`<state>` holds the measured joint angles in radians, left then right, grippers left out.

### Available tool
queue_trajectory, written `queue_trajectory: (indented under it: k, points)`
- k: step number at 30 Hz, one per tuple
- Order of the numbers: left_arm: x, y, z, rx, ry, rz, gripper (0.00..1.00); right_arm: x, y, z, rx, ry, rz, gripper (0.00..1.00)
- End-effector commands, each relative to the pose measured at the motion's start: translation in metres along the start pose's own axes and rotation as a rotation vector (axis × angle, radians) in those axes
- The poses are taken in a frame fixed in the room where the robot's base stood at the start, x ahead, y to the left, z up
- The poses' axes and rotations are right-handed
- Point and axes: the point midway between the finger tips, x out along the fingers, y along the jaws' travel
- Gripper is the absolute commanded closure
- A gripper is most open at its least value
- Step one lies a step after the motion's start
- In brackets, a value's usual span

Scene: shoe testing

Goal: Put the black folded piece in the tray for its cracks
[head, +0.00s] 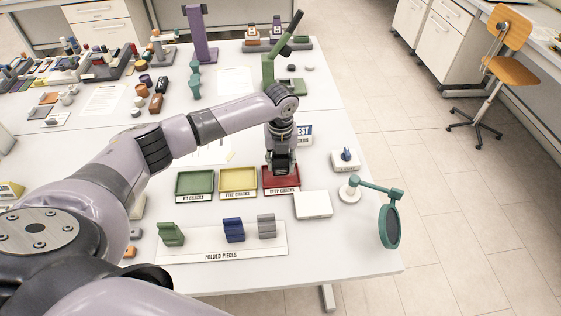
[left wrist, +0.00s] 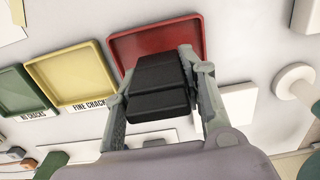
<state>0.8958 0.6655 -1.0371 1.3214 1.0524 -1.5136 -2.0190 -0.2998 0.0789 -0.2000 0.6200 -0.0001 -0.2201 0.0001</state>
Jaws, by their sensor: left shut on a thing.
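My left gripper (head: 282,164) is shut on the black folded piece (left wrist: 158,86), which sits between its two fingers in the left wrist view. In the head view the gripper is at the red tray (head: 293,183), labelled "DEEP CRACKS", and hides part of it. In the left wrist view the red tray (left wrist: 155,42) lies just beyond the piece. I cannot tell whether the piece touches the tray. The yellow tray (head: 238,180), "FINE CRACKS", and the green tray (head: 195,182), "NO CRACKS", are to its left and empty. My right gripper is not in view.
A white "FOLDED PIECES" board (head: 200,248) holds a green (head: 171,234), a blue (head: 233,230) and a grey (head: 266,226) folded piece. A white box (head: 313,205) and a teal magnifier (head: 390,226) stand to the right of the trays.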

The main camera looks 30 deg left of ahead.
Motion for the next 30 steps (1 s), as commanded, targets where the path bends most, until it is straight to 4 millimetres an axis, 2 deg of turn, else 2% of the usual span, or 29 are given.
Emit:
queue_trajectory:
  k: [30]
  points:
    - [-0.0009, -0.0001, -0.0004, 0.0, 0.001, 0.0, 0.9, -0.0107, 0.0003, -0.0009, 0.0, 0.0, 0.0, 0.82]
